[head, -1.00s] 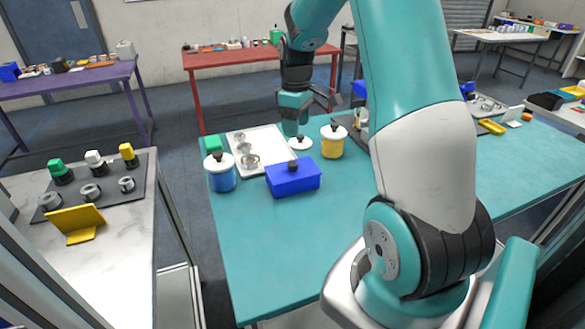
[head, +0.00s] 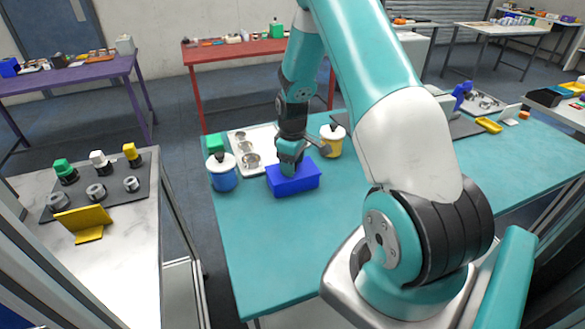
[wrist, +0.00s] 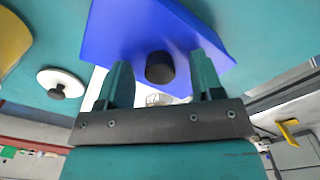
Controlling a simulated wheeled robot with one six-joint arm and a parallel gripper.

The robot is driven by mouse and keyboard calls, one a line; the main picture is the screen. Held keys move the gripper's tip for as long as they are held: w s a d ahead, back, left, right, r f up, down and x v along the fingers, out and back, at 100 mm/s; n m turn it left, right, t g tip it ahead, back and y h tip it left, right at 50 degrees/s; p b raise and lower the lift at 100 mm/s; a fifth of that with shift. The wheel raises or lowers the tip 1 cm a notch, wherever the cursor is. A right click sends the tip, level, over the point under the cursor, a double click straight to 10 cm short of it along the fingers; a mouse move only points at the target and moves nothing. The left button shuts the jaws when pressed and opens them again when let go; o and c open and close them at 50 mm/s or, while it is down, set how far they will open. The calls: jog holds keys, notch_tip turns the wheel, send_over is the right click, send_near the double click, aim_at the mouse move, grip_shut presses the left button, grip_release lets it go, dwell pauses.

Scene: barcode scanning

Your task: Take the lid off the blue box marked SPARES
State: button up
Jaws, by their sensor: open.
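The blue box (head: 298,185) stands on the teal table. No SPARES marking is legible. Its blue lid (wrist: 160,28) is on it, with a dark round knob (wrist: 160,68) on top. My gripper (head: 289,168) is low over the lid in the head view and hides the knob there. In the wrist view my gripper (wrist: 163,80) is open, with one finger on each side of the knob and gaps between. I cannot tell exactly how far down the fingertips reach.
A blue pot with a white lid (head: 222,178) stands left of the box and a yellow pot (head: 332,144) behind it to the right. A white tray (head: 238,140) with metal parts lies behind. A white knobbed lid (wrist: 62,83) shows in the wrist view. The front table is clear.

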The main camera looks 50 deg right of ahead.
jog(key=c, duration=1)
